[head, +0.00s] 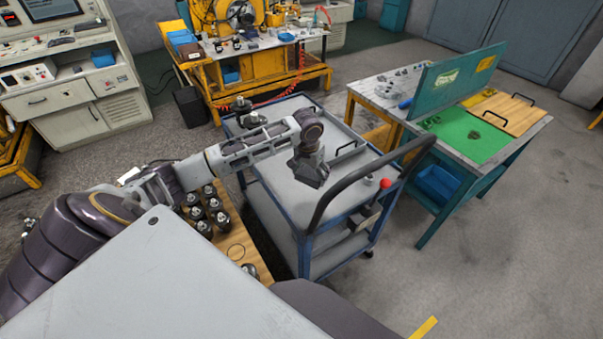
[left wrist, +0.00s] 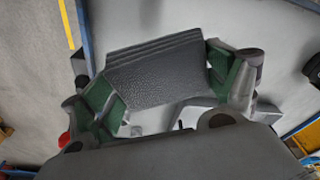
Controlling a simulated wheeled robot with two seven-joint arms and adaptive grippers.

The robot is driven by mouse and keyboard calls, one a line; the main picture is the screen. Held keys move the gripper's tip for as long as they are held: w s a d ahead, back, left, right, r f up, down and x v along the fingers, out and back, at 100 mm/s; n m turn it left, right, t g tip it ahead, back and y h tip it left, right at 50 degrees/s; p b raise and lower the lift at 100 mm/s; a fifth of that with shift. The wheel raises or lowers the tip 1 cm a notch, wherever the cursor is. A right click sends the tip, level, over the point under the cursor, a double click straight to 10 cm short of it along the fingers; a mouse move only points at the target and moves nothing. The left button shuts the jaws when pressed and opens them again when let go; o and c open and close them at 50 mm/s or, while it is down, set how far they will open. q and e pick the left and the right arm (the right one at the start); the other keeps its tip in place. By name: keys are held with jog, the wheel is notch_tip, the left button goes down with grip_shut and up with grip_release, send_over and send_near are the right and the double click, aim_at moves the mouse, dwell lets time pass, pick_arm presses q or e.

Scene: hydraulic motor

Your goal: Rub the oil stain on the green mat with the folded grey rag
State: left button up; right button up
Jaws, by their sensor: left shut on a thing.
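The folded grey rag (left wrist: 155,72) shows large in the left wrist view, its layered edge at the top. My left gripper (left wrist: 165,86) is shut on it, with a green-padded finger at each side. In the head view my left gripper (head: 309,172) is over the grey top of the blue cart; the rag is hard to tell from it there. The green mat (head: 455,142) lies on the teal bench at the right, well apart from the gripper. The dark oil stain (head: 474,135) is on the mat. My right gripper is not in view.
The blue cart (head: 268,178) has a raised black push handle (head: 345,187) and a red knob (head: 385,183), between my left gripper and the bench. A teal upright panel (head: 455,80) stands on the bench behind the mat. A wooden board (head: 510,113) lies beside the mat.

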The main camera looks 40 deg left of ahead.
pick_arm(q)
jog(key=w+d+r, duration=0.1)
jog(key=d, duration=0.5)
jog(key=w+d+r+m, duration=0.1)
jog(key=w+d+r, duration=0.1)
jog(key=d, duration=0.4)
jog(key=shift+w+d+r, duration=0.2)
jog(key=shift+w+d, duration=0.05)
